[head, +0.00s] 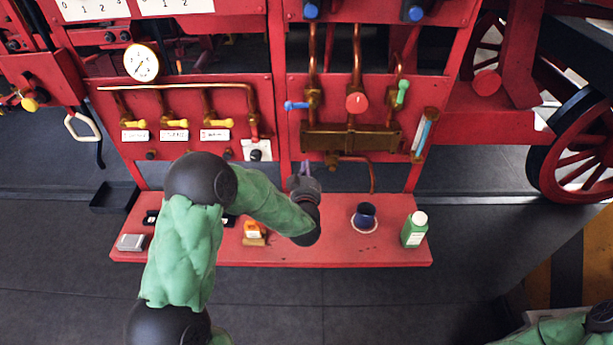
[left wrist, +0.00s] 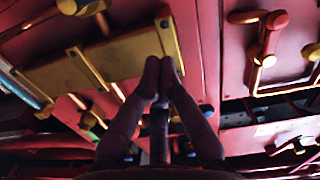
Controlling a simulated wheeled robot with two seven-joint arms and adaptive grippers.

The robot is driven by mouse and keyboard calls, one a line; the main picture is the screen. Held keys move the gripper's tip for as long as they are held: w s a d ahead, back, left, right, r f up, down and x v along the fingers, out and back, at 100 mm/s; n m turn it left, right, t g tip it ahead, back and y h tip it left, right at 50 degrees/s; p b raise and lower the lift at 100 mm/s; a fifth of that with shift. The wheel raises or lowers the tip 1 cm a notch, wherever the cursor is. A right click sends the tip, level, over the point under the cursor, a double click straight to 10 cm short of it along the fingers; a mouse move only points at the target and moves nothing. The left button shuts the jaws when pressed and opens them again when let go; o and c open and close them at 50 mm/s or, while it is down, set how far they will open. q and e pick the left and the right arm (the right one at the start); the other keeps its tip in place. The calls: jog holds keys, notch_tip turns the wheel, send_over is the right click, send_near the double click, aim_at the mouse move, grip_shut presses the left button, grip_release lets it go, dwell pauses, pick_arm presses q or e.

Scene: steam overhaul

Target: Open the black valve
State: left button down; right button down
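A small black knob (head: 331,161), which looks like the black valve, sits just below the brass manifold (head: 352,138) on the red panel in the head view. My left gripper (head: 304,168) is in front of the panel, just left of this knob and below the manifold's left end. In the left wrist view my left fingers (left wrist: 160,68) come together at their tips, with nothing clearly held between them. The brass manifold (left wrist: 95,68) shows behind them. I cannot pick out the black knob surely in that view. My right gripper is out of view.
A red round valve (head: 357,102), a blue handle (head: 296,105) and a green handle (head: 402,92) stand above the manifold. The red shelf (head: 310,252) below holds a dark blue cup (head: 365,215) and a green bottle (head: 414,230). Yellow-handled taps (head: 175,123) are at left.

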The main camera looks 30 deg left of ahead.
aim_at(322, 168)
pick_arm(q)
jog(key=w+a+f, duration=0.2)
jog(key=w+f, duration=0.2)
jog(key=shift+w, duration=0.4)
jog(key=shift+f+b, duration=0.1)
jog(key=shift+b, duration=0.2)
